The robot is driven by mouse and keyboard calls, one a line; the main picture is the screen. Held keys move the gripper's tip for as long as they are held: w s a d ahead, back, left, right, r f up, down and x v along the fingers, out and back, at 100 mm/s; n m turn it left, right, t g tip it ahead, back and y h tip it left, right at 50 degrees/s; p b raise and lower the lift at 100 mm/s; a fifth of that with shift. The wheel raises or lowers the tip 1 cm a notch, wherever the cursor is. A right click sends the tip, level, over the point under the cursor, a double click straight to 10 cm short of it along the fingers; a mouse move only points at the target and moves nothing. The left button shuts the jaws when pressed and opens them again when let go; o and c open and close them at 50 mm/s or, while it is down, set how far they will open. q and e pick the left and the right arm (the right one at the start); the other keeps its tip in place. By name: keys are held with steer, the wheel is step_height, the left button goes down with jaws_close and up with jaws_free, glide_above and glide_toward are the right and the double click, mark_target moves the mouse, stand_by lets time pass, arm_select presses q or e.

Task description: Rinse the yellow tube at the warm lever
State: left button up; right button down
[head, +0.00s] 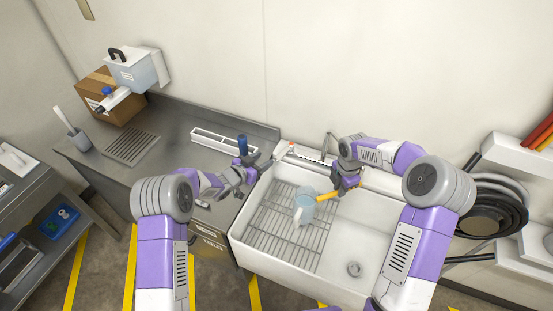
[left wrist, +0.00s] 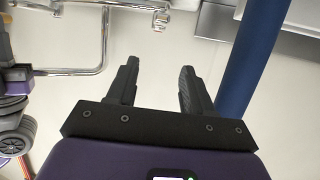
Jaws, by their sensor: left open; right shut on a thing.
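The yellow tube (head: 327,195) is held in my right gripper (head: 341,189), which is shut on it. It lies nearly level above the sink (head: 378,228), beside the rim of a light blue jug (head: 304,214); whether it touches the jug is unclear. My left gripper (head: 266,161) is open and empty near the sink's back left corner. Its two fingers also show apart in the left wrist view (left wrist: 160,76). A chrome faucet (head: 327,146) stands at the sink's back; its pipes also show in the left wrist view (left wrist: 88,70). I cannot clearly make out the warm lever.
A blue tube (head: 242,144) stands upright by a white rack (head: 222,142), close to my left gripper; a blue shaft (left wrist: 252,60) passes beside the fingers in the left wrist view. A wire grid (head: 268,240) lies in the sink. A cardboard box (head: 112,98) stands at the counter's far left.

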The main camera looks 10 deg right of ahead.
mark_target(278, 157)
arm_select(q)
steer(key=shift+g+y, duration=0.3)
steer(key=shift+y, duration=0.1)
steer(key=x, duration=0.3)
steer(key=f+x, duration=0.1)
steer(key=x, duration=0.5)
steer(key=shift+s+f, duration=0.35)
steer(key=shift+f, duration=0.1)
jaws_close()
